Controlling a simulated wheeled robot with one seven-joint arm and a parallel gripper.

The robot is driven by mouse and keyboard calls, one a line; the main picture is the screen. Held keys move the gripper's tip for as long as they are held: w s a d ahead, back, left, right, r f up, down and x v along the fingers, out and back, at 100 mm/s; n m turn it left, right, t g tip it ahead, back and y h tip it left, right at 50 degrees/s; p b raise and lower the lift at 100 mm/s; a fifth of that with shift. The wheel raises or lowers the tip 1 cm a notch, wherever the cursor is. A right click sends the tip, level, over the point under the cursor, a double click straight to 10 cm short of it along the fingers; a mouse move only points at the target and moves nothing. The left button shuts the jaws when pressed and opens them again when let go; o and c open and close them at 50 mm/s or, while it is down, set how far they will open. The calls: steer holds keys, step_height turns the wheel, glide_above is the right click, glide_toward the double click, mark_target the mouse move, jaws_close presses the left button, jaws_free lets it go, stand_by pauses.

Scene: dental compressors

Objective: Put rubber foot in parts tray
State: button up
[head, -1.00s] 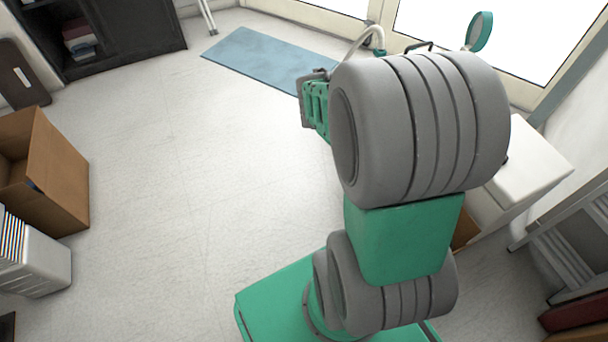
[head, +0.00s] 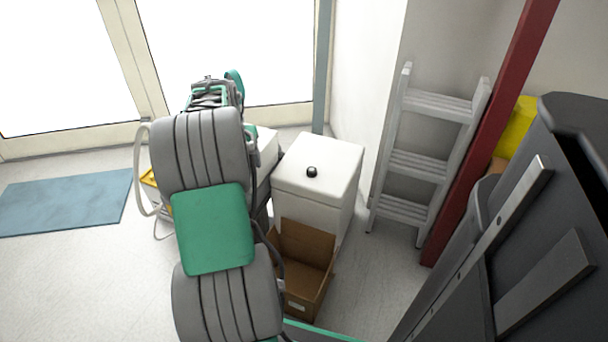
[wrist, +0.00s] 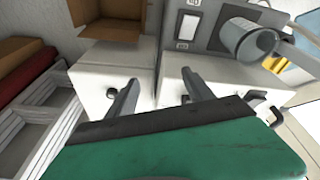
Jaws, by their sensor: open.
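The rubber foot, a small round black piece (head: 312,171), sits on the white cabinet top (head: 325,155) in the head view. In the wrist view a small dark round piece (wrist: 110,93), seemingly the same foot, shows beside the left finger on a white surface. My gripper (wrist: 160,78) is open, its two fingers spread apart with nothing held between them. In the head view, my arm hides much of the gripper. I cannot clearly identify the parts tray; a yellow-edged thing (head: 149,179) is partly hidden behind my arm.
An open cardboard box (head: 302,262) stands in front of the white cabinet. A stepladder (head: 425,155) leans at the right, beside a red post (head: 490,130). A blue mat (head: 65,203) lies on open floor at the left. Hoses hang near my arm.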

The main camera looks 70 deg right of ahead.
mark_target(312, 169)
steer(key=s+d+f+m+h+p, duration=0.2)
steer(key=s+d+f+m, duration=0.3)
steer(key=s+d, duration=0.95)
steer(key=shift+n+g, duration=0.3)
steer(key=shift+n, duration=0.2)
steer(key=b+x, duration=0.1)
steer(key=x, duration=0.2)
steer(key=b+x, duration=0.1)
steer(key=x, duration=0.2)
steer(key=s+a+b+x, duration=0.1)
steer(key=b+x, duration=0.1)
steer(key=x, duration=0.1)
steer(key=shift+f, duration=0.5)
steer(key=shift+c, duration=0.2)
jaws_close()
